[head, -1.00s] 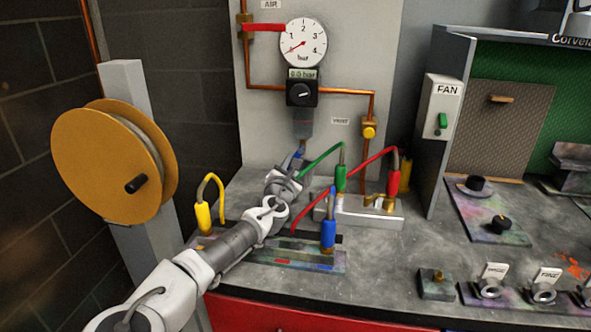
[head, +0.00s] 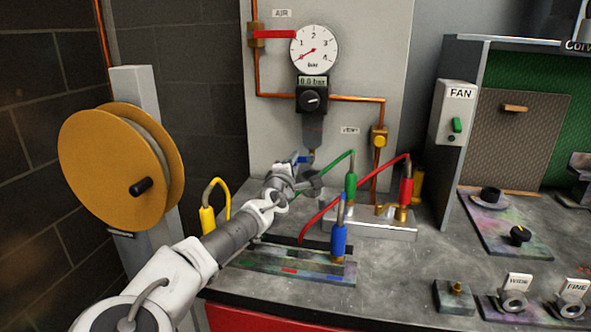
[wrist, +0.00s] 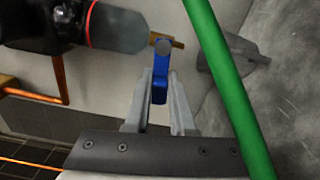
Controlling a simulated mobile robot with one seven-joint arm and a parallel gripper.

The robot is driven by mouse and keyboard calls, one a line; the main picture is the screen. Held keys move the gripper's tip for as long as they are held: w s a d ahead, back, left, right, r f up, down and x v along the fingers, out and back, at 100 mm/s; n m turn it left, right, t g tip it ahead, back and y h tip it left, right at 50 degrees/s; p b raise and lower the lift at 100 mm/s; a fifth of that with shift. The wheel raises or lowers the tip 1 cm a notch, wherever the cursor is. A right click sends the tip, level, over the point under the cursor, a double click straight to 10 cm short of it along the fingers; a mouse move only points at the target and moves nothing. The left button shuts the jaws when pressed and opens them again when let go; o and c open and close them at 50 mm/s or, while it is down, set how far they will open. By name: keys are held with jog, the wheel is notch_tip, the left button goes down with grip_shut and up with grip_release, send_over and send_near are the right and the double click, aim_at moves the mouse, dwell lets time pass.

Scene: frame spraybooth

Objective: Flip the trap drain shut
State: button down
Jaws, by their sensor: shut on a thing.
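The trap drain has a blue lever (wrist: 159,75) on a brass stem (wrist: 172,43) under the grey trap bowl (wrist: 122,30). In the wrist view the lever hangs down from the stem. My gripper (wrist: 160,92) has a finger on each side of the lever and is shut on it. In the head view the trap bowl (head: 313,130) sits under the regulator, with a bit of the blue lever (head: 300,158) showing below it. My gripper (head: 304,173) is just beneath, partly hidden by my own wrist.
A green hose (wrist: 222,80) crosses close to my gripper's right side in the wrist view. Red (head: 405,185), blue (head: 339,240) and yellow (head: 207,218) hose ends stand around the arm. The gauge (head: 314,50) needle points near zero.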

jog(key=shift+r+m, duration=0.2)
jog(key=shift+m, duration=0.6)
jog(key=shift+r, duration=0.1)
jog(key=c, duration=0.8)
grip_release()
jog(key=shift+o, duration=0.2)
jog(key=s+a+p, duration=0.2)
jog(key=s+a, duration=0.1)
jog(key=s, duration=1.4)
jog(key=shift+a, duration=0.2)
jog(key=shift+s, duration=0.15)
